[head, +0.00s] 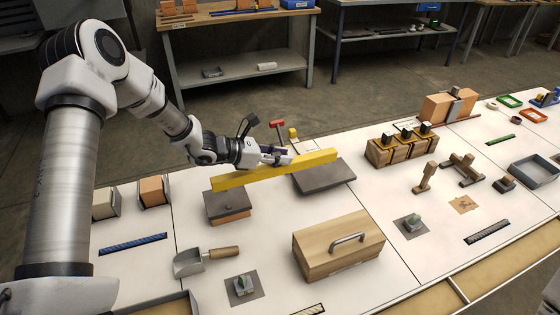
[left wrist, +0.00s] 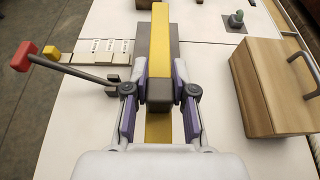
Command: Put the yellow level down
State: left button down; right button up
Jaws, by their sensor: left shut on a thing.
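The yellow level (head: 310,162) is a long bar lying slantwise over two dark slabs, the left slab (head: 228,205) and the right slab (head: 325,177). I cannot tell whether it touches them. My left gripper (head: 276,158) is shut on the level near its middle. In the left wrist view the level (left wrist: 160,38) runs away from me, with a grey block-like part between the purple-padded fingers of the left gripper (left wrist: 160,108). The fingers hide part of the bar. My right gripper is not in view.
A wooden box with a metal handle (head: 338,250) stands in front. A scoop (head: 190,262) lies front left.

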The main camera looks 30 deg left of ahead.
aim_at(280, 166)
pick_arm(q)
jog(key=f, duration=0.3)
jog(key=shift+w+a+f+p, duration=0.15)
jog(key=shift+w+f+p, duration=0.1)
jog(key=shift+p, duration=0.05)
jog(key=shift+f+b, duration=0.5)
jog(key=shift+b, duration=0.2)
jog(key=c, duration=1)
grip_release()
jog(key=shift+r, duration=0.1)
jog(key=shift+o, duration=0.2)
jog(key=shift+s, duration=0.1)
